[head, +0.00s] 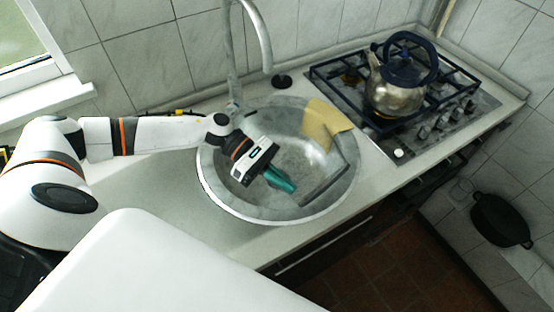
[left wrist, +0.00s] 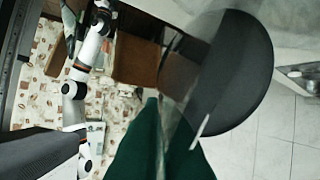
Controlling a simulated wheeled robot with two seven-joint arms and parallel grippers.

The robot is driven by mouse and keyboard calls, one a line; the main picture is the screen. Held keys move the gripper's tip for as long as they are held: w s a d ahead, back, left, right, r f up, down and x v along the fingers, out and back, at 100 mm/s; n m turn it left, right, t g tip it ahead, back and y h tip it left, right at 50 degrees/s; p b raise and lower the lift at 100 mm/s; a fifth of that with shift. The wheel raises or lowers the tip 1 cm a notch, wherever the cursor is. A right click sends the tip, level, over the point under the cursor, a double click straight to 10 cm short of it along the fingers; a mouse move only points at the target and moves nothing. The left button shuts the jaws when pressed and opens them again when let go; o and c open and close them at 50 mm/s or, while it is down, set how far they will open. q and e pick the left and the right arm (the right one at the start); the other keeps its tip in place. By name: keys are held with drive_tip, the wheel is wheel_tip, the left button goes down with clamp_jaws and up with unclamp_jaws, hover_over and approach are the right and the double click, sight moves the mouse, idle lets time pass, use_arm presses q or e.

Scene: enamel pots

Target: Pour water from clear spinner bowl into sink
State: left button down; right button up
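The round metal sink (head: 222,203) is set in the pale counter. My left gripper (head: 282,183) is over the sink, its teal fingertips pointing down and right. A see-through shape with a dark straight edge (head: 325,186), seemingly the clear spinner bowl tilted nearly on its side, is right beside the fingertips. In the left wrist view, the green fingers (left wrist: 160,140) are close together, and a large grey see-through curved shape (left wrist: 235,80), seemingly the bowl, runs up from them. The fingers appear shut on its rim. I cannot make out water. My right gripper is not in view.
The tap (head: 264,42) arches over the sink's back. A yellow cloth (head: 327,118) hangs over the sink's right rim. A kettle (head: 396,95) stands on the gas hob (head: 455,112) to the right. Bare counter (head: 150,180) lies left of the sink.

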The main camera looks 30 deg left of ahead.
use_arm(q)
drive_tip(key=shift+d+y, duration=0.25)
drive_tip(key=shift+y, duration=0.05)
drive_tip(key=shift+d+r, duration=0.15)
drive_tip(key=shift+r, duration=0.05)
drive_tip(key=shift+d+f+y+p, duration=0.1)
drive_tip(key=shift+f+y+p, duration=0.15)
drive_tip(key=shift+y+p, duration=0.15)
drive_tip(key=shift+s+d+f+y+p, duration=0.15)
drive_tip(key=shift+d+f+y+p, duration=0.25)
drive_tip(key=shift+y+p, duration=0.15)
drive_tip(key=shift+s+d+f+m+t+y+p, duration=0.3)
drive_tip(key=shift+d+f+t+y+p, duration=0.35)
drive_tip(key=shift+d+y+p, duration=0.95)
drive_tip(key=shift+s+d+f+m+t+y+p, duration=0.15)
drive_tip(key=shift+s+d+f+t+y+p, duration=0.25)
drive_tip(key=shift+d+f+y+p, duration=0.9)
drive_tip(key=shift+s+d+f+m+t+y+p, duration=0.4)
drive_tip(key=shift+d+y+p, duration=0.95)
drive_tip(key=shift+y, duration=1)
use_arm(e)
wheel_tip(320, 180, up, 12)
use_arm(q)
drive_tip(key=shift+a+r, duration=0.1)
drive_tip(key=shift+a, duration=0.2)
